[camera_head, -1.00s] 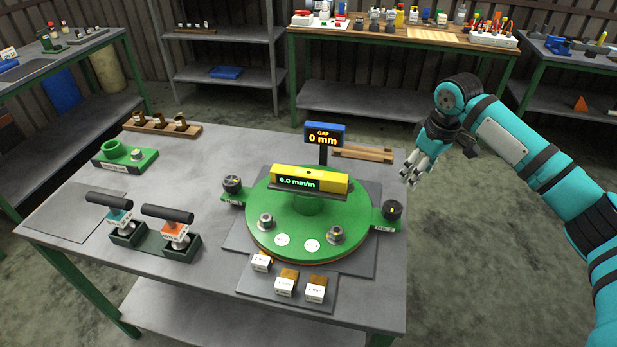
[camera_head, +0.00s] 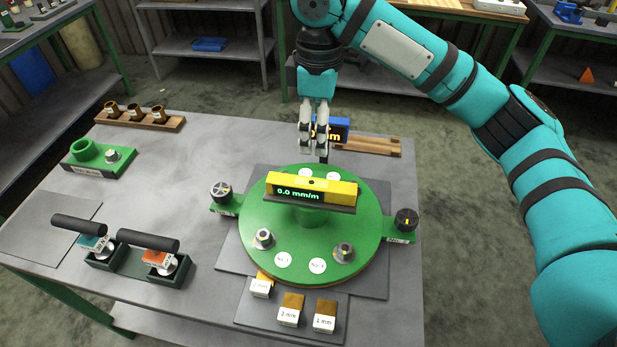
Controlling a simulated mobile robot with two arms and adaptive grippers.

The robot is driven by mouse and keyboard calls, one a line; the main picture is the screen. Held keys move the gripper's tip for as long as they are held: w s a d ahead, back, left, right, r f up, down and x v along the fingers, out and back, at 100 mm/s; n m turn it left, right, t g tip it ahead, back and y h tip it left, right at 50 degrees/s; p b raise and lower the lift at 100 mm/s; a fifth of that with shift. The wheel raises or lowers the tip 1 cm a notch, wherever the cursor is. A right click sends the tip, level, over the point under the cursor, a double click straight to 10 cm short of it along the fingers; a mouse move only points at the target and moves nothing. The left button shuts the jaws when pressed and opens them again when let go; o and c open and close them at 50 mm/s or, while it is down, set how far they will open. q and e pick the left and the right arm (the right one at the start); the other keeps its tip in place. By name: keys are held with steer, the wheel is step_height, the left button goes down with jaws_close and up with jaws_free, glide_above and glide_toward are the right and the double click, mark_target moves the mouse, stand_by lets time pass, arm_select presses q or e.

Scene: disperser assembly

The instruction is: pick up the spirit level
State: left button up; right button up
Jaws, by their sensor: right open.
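The yellow spirit level (camera_head: 345,188) lies on a raised support at the middle of the round green disc (camera_head: 350,225). My right gripper (camera_head: 314,155) points down just behind the level and above the disc's far edge. It is open, empty and apart from the level. It partly hides the blue gap display (camera_head: 338,128) behind it. My left gripper does not show in this view.
Black knobs (camera_head: 407,219) stick out on both sides of the disc. Labelled gauge blocks (camera_head: 291,308) lie in front. Two black-handled tools (camera_head: 148,240) sit in a green holder at left. A wooden rail (camera_head: 368,145) lies behind.

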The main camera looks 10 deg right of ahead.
mark_target(312, 183)
steer(key=f, duration=0.2)
steer(key=f+p, duration=0.1)
steer(key=f, duration=0.4)
steer(key=shift+s+f, duration=0.1)
steer(key=shift+s, duration=0.25)
steer(key=f, duration=0.1)
steer(key=f+p, duration=0.1)
steer(key=f, duration=0.2)
steer(key=shift+w+a+f, duration=0.1)
steer(key=shift+w, duration=0.2)
steer(key=f, duration=0.1)
steer(key=f+p, duration=0.1)
steer(key=f, duration=0.1)
steer(key=shift+w+a+f, duration=0.3)
steer(key=shift+w, duration=0.1)
steer(key=shift+f, duration=0.35)
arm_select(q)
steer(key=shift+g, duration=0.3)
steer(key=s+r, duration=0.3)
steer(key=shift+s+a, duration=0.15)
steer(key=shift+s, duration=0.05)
arm_select(e)
jaws_close()
